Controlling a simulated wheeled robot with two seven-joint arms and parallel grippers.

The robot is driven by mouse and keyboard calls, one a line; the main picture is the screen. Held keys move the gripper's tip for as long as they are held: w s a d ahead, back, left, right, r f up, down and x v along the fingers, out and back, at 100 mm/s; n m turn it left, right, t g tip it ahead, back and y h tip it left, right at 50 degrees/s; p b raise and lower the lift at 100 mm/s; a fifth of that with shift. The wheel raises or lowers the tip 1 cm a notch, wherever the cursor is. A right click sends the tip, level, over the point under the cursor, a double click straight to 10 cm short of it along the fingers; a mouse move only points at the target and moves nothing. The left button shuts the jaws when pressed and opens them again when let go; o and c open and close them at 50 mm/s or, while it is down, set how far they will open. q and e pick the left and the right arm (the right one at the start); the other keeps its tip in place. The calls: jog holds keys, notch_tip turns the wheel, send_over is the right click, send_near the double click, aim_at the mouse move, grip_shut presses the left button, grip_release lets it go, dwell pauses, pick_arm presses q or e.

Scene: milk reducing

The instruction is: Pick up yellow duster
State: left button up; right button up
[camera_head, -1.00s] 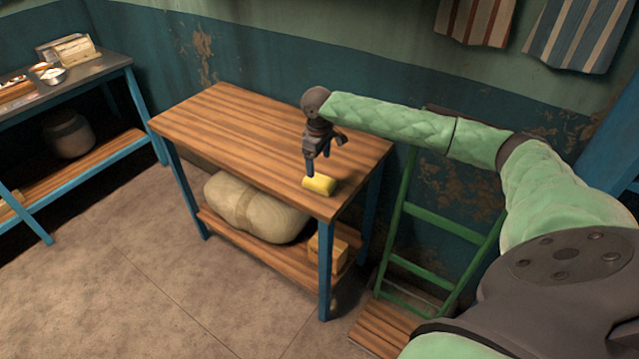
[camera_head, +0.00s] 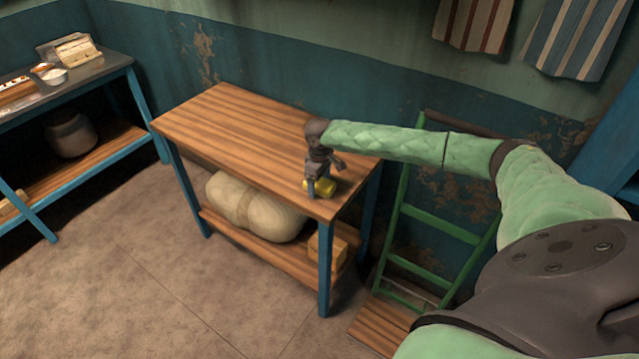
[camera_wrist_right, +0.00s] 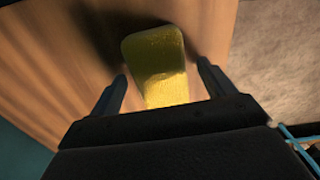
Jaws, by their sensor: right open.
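The yellow duster (camera_head: 324,187) lies on the wooden table top near its front right corner. It is a small block, partly hidden by my right gripper (camera_head: 319,193) in the head view. In the right wrist view the duster (camera_wrist_right: 157,62) stands between the two open fingers of my right gripper (camera_wrist_right: 162,92), with a gap on each side. The fingers are low, close to the table top, and are not closed on the duster. My left gripper is not in view.
The wooden table (camera_head: 225,120) is otherwise bare on top. A large sack (camera_head: 255,208) and a small box (camera_head: 327,250) are on its lower shelf. A green ladder (camera_head: 440,225) leans at the right. Another bench (camera_head: 100,75) with items stands at the left.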

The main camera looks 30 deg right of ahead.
aim_at(319, 182)
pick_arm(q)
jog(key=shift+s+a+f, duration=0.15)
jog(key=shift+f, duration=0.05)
pick_arm(e)
jog(key=shift+f, duration=0.35)
jog(key=c, duration=1.1)
jog(key=shift+r, duration=0.1)
